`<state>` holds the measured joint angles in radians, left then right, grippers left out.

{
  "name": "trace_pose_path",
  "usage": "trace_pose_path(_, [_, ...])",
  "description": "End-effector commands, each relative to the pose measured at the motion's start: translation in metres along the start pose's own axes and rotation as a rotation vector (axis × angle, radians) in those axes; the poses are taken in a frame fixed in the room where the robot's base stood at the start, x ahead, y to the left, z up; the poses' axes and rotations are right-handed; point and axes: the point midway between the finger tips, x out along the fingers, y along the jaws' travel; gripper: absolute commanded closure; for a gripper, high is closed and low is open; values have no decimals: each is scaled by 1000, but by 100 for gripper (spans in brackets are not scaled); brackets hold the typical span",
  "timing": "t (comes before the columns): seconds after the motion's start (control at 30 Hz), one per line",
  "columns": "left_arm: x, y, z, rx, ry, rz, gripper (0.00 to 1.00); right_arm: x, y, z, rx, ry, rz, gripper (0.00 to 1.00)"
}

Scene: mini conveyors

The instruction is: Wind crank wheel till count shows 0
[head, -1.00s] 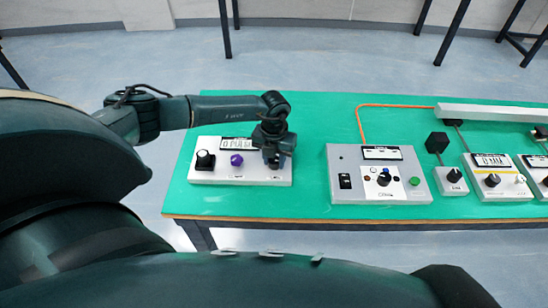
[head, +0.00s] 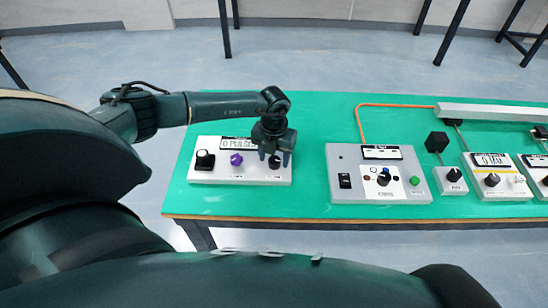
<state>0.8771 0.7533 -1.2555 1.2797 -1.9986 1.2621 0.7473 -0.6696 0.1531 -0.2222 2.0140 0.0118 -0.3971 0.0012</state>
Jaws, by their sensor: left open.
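A white control box (head: 222,176) sits at the left end of the green table. Its display (head: 237,144) appears to read "0 PULSE". A black knob (head: 205,159) is at its left, a purple lobed knob (head: 236,159) in the middle and a small dark knob (head: 274,162) at its right. I cannot tell for sure which one is the crank wheel. My left gripper (head: 274,157) is open, pointing down just above the small dark knob, its fingertips on either side of the knob's top. My right gripper is not in view.
A grey box (head: 345,158) with a switch, dial and green button stands to the right on the green table (head: 310,120). Further right are a small dial box (head: 451,187) and other white boxes (head: 500,187). An orange cable (head: 385,105) runs behind. Green surface between the boxes is clear.

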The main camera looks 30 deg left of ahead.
Motion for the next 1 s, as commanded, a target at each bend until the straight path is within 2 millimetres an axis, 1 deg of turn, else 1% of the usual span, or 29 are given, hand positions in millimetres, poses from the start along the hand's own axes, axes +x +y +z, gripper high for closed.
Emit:
trace_pose_path(0.3, [-68,0,1,1,-6,-2,47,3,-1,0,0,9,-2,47])
trace_pose_path(0.4, [-88,0,1,0,-5,0,47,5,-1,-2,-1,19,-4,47])
trace_pose_path(0.5, [-104,0,1,-1,-4,-1,47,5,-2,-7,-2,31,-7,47])
trace_pose_path(0.6, [-115,0,1,-1,-3,0,47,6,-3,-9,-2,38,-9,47])
trace_pose_path(0.7, [-120,0,0,-1,-2,0,47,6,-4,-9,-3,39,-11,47])
trace_pose_path(1.0, [-122,0,0,-1,-1,0,47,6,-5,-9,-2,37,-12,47])
